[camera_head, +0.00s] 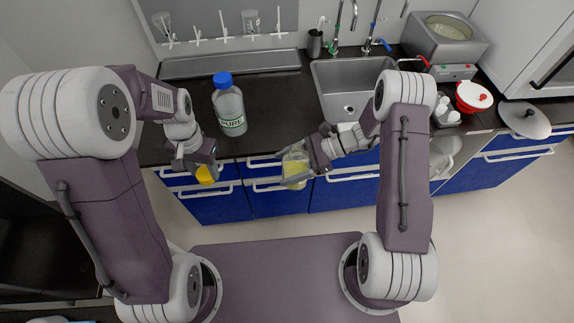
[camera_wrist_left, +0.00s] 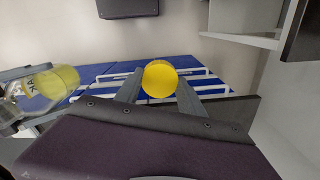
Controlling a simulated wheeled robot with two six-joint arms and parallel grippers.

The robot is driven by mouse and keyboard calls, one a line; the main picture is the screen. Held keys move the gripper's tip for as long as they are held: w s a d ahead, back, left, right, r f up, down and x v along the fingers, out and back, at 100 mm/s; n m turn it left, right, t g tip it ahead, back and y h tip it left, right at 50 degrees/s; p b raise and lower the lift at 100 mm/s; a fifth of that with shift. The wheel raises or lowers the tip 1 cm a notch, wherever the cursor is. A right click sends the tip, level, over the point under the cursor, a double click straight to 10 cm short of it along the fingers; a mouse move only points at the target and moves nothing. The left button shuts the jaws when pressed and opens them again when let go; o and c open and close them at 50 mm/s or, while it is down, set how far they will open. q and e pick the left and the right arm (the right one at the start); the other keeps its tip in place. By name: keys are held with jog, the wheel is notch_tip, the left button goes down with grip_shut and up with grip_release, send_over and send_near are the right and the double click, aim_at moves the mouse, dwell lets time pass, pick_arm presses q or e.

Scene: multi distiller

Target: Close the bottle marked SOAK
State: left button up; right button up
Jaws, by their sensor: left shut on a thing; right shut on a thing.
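My left gripper (camera_head: 204,168) is shut on a yellow cap (camera_head: 206,175), held in front of the counter's front edge. In the left wrist view the yellow cap (camera_wrist_left: 160,79) sits between the two fingertips. My right gripper (camera_head: 305,162) is shut on a clear bottle with yellowish contents (camera_head: 295,167), held tilted off the counter. In the left wrist view this bottle (camera_wrist_left: 55,82) lies at the left, tilted, with part of a dark-lettered label showing; the full word is not readable. Cap and bottle are apart.
A bottle labelled PURE with a blue cap (camera_head: 229,105) stands on the dark counter (camera_head: 275,115). The sink (camera_head: 346,82) is behind my right arm. A red and white container (camera_head: 473,96) and a water bath (camera_head: 444,45) are at the right. Blue drawers (camera_head: 220,207) lie below.

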pick_arm(q)
jog(key=w+d+r+m, duration=0.4)
jog(key=r, duration=0.1)
notch_tip(320, 180, up, 7)
jog(key=m, duration=0.8)
send_over(296, 149)
jog(key=shift+d+f, duration=0.15)
jog(key=shift+f, duration=0.05)
jog(key=shift+f, duration=0.15)
jog(key=shift+f, duration=1.9)
jog(key=shift+f, duration=0.85)
